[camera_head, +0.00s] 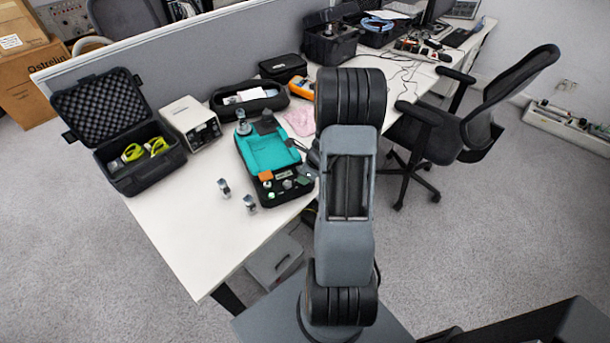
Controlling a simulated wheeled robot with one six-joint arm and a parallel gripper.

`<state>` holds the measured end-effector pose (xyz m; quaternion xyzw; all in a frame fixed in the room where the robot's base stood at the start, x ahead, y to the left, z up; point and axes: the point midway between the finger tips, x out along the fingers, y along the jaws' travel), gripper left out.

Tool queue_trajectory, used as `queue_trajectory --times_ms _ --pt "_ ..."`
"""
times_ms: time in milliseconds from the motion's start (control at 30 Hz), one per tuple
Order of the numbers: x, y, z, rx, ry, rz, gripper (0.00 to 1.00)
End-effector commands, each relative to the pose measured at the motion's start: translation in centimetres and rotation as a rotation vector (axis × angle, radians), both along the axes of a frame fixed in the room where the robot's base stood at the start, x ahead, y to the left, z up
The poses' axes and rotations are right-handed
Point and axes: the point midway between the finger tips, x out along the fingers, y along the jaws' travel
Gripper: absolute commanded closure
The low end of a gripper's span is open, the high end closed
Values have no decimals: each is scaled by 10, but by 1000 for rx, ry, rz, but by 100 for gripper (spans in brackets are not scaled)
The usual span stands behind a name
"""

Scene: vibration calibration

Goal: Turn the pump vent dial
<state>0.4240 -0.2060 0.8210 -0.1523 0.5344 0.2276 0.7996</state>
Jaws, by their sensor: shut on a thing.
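A teal and black instrument (268,152) lies on the white desk, left of my arm. Its black front panel (285,192) carries an orange block (265,176) and small green and pale parts. Its right edge runs close to my arm. I cannot make out which part is the pump vent dial. My arm stands upright in the middle of the view and hides what is behind it. My gripper does not show; the arm covers that area.
Two small metal pieces (224,188) (250,203) stand on the white desk (190,240) near its front. An open black case (135,172) and a pale box with knobs (191,124) are at left. An office chair (450,120) is at right. The front left desk is clear.

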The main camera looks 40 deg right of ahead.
Motion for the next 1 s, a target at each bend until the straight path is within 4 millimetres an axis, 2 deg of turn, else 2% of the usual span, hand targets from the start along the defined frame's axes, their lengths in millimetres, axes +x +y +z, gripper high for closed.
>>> queue_trajectory --times_ms 67,100,333,667,767,1000 --pt "0 0 0 0 0 -1 97" --pt "0 0 0 0 0 -1 70" --pt "0 0 0 0 0 0 48" --pt "-1 -1 6 -1 -2 1 48" --pt "-5 -4 18 -1 -3 1 48" --pt "-21 -14 64 -3 -4 -1 48"
